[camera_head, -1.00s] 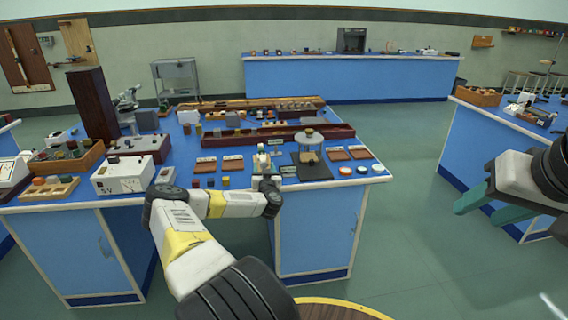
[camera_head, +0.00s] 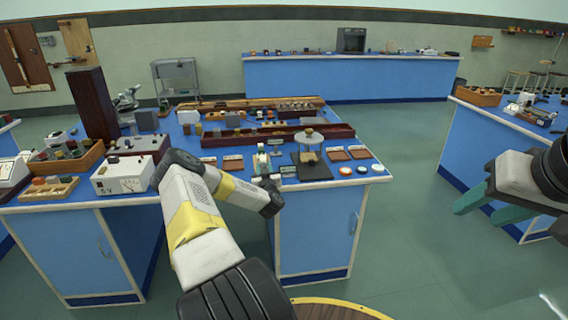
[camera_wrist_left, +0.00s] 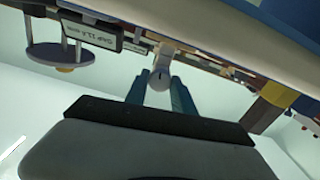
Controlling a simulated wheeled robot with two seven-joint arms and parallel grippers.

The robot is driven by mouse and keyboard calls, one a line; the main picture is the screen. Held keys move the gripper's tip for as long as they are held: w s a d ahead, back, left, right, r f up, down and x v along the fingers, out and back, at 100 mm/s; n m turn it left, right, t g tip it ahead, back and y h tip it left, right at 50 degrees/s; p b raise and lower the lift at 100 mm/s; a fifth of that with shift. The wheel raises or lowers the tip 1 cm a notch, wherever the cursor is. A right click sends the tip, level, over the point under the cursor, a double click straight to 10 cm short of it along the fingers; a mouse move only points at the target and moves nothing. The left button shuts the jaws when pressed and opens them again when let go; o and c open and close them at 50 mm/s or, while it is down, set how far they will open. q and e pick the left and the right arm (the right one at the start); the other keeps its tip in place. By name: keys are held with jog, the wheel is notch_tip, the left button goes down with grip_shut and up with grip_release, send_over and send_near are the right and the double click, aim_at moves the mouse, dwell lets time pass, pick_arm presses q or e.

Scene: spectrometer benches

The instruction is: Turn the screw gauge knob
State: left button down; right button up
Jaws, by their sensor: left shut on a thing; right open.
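The screw gauge (camera_head: 262,158) stands near the front edge of the blue bench, small and pale in the head view. In the left wrist view its round grey knob (camera_wrist_left: 159,77), with a small dark mark, sits between the two teal fingers of my left gripper (camera_wrist_left: 160,90). That gripper is shut on the knob. In the head view the dark wrist of my left arm reaches to the bench edge just in front of the gauge, and the fingertips are hard to make out. My right gripper (camera_head: 488,208) is open and empty, away from the bench at the right.
A round-topped stand on a black base (camera_head: 312,172) is just right of the gauge. A white meter box (camera_head: 122,176) stands left. The floor right of the bench is clear.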

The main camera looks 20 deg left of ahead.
pick_arm(q)
jog(key=n, duration=0.3)
jog(key=shift+n, duration=0.3)
jog(key=n, duration=0.4)
jog(key=shift+n, duration=0.3)
jog(key=n, duration=0.3)
jog(key=shift+f+n, duration=0.1)
jog(key=shift+n, duration=0.2)
jog(key=n, duration=0.4)
jog(key=shift+n, duration=0.3)
jog(key=n, duration=0.4)
jog(key=shift+n, duration=0.3)
jog(key=n, duration=0.3)
jog(key=shift+n, duration=0.3)
jog(key=n, duration=0.4)
jog(key=shift+n, duration=1.9)
